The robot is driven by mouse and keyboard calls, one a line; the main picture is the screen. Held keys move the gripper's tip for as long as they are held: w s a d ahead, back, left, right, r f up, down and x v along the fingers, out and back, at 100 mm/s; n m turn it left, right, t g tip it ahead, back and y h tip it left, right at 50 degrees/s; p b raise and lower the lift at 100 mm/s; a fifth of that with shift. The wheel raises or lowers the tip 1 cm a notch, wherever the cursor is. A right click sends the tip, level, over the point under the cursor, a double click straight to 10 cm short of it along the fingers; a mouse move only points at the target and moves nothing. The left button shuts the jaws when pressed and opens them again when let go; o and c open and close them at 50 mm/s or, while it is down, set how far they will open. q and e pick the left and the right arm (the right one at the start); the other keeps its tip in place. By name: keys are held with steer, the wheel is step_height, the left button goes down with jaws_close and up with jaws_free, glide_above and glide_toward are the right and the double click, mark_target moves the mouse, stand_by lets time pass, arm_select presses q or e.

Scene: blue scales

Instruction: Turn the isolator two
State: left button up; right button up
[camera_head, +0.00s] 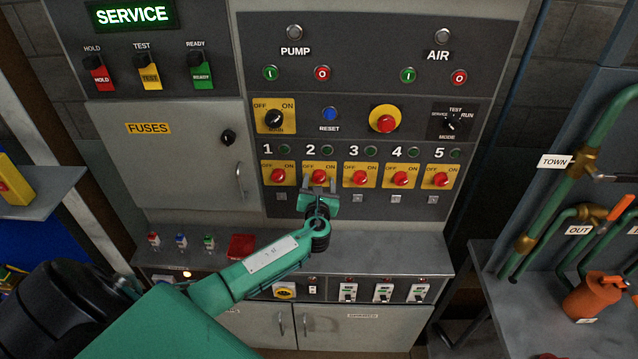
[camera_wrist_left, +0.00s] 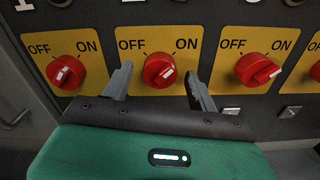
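Isolator two is a red rotary knob (camera_head: 319,176) on a yellow plate marked OFF and ON, under the number 2 on the grey panel. In the left wrist view, the knob (camera_wrist_left: 158,70) sits in the middle, with a white mark on its lower right face. My left gripper (camera_head: 319,187) is in front of the plate, just below the knob. Its two fingers (camera_wrist_left: 159,82) are open, one on each side of the knob, with visible gaps. I cannot tell how far the tips are from the panel. My right gripper is not in view.
Similar red knobs one (camera_head: 278,176) and three (camera_head: 360,177) stand close on either side. A grey ledge (camera_head: 390,250) juts out below the panel, under my left arm. A fuses door (camera_head: 170,165) is at left. Green pipes (camera_head: 545,190) stand at right.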

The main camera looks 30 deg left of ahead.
arm_select(q)
steer(key=c, duration=0.9)
steer(key=shift+c, duration=0.2)
steer(key=n+b, duration=0.3)
steer(key=shift+f, duration=0.2)
steer(key=n+b, duration=0.4)
steer(key=n, duration=0.1)
steer(key=shift+n, duration=0.4)
steer(key=n+b, duration=0.3)
steer(key=n, duration=0.2)
steer(key=shift+b, duration=0.4)
steer(key=shift+r+n+b, duration=0.15)
steer(key=shift+n+b, duration=0.95)
steer(key=shift+n, duration=0.9)
